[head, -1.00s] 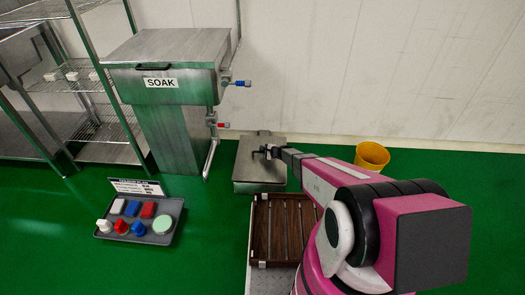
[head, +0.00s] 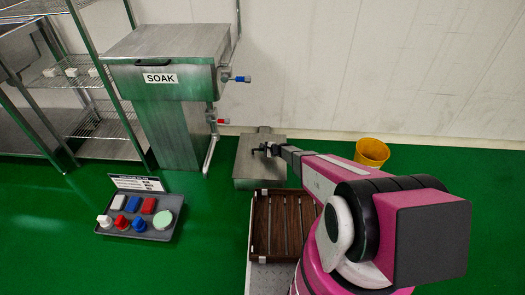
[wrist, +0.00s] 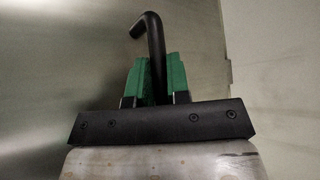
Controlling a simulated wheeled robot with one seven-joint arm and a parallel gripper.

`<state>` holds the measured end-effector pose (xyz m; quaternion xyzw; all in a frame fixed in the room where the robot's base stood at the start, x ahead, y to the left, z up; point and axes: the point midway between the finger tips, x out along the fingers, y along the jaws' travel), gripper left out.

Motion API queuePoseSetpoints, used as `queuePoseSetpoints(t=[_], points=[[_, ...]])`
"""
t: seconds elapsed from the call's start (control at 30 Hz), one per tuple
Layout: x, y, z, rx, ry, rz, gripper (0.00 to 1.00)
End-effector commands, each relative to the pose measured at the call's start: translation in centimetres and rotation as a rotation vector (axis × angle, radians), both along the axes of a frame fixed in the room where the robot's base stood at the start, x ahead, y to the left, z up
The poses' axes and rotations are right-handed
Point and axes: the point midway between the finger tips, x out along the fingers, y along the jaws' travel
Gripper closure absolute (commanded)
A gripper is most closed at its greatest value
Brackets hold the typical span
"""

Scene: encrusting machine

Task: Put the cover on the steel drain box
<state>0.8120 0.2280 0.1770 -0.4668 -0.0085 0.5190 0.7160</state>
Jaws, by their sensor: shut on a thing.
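The grey steel cover (head: 250,163) lies flat over the steel drain box (head: 258,185), which is on the floor by the back wall. The cover hides the inside of the box. I cannot tell whether it rests flush or is slightly raised. My gripper (head: 270,149) is at the cover's upper right part, on its black handle. In the wrist view my gripper (wrist: 154,80) has its green fingers closed on both sides of the bent black handle (wrist: 151,35). The steel face of the cover (wrist: 60,60) fills the left of that view.
The SOAK tank (head: 165,65) with its pipe and valves stands left of the box. A yellow bucket (head: 372,152) is to the right. A slatted brown crate (head: 283,225) is in front. Green floor between is clear.

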Motion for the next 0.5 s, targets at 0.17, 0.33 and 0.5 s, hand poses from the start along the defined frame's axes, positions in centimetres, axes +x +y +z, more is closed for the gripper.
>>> queuePoseSetpoints(t=[0.17,0.33,0.5], points=[[0.02,0.02,-0.15,0.003,-0.001,0.000,1.00],[0.01,0.02,-0.41,0.002,0.000,0.000,1.00],[-0.01,0.01,-0.48,0.001,-0.001,0.000,0.53]])
